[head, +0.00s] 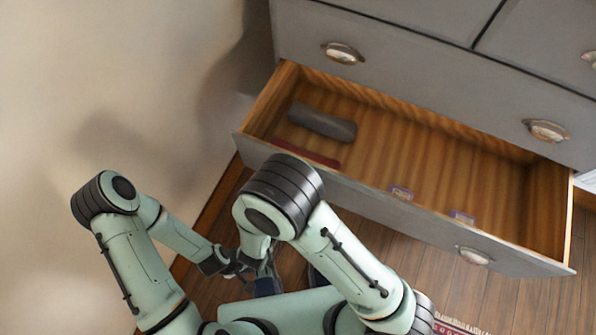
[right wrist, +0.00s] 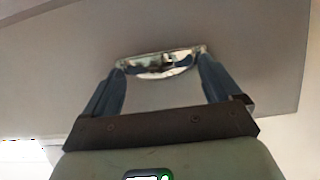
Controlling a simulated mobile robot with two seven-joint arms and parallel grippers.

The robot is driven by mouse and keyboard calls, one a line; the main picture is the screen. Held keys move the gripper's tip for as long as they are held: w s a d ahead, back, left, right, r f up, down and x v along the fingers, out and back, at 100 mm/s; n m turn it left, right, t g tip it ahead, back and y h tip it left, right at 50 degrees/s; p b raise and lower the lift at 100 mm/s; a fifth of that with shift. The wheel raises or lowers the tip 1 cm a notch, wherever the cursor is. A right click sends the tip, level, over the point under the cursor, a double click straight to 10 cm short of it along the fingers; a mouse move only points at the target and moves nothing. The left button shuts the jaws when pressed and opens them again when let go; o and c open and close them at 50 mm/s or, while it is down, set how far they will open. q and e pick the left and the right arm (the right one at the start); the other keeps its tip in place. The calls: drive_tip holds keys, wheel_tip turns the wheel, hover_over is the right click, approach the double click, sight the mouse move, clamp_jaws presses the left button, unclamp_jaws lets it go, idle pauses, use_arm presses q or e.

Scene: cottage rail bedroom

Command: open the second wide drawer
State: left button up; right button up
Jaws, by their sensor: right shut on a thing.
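The second wide drawer (head: 425,213) of the grey dresser stands pulled well out in the head view, below a closed wide drawer. Its right cup handle (head: 475,255) shows on its front; the left part of the front is hidden behind my right arm. In the right wrist view, my right gripper (right wrist: 157,80) is shut on a metal cup handle (right wrist: 155,65), one finger at each end. In the head view the right gripper's hold on the handle is hidden. My left gripper (head: 238,268) is low beside the right forearm, apart from the drawer; its jaws are too small to read.
Inside the drawer lie a dark grey roll-like object (head: 322,122), a flat red item (head: 305,153) and small purple items (head: 401,193). The closed wide drawer (head: 440,85) above has two handles. A beige wall (head: 110,80) stands at left. Wooden floor (head: 385,245) shows below the drawer.

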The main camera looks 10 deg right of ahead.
drive_tip(key=shift+s+a+f, duration=0.1)
drive_tip(key=shift+s+a, duration=0.2)
drive_tip(key=shift+s, duration=0.2)
drive_tip(key=o, duration=1.2)
drive_tip(key=p+v, duration=0.1)
drive_tip(key=v, duration=0.6)
drive_tip(key=shift+s+a, duration=0.15)
drive_tip(key=shift+s, duration=0.05)
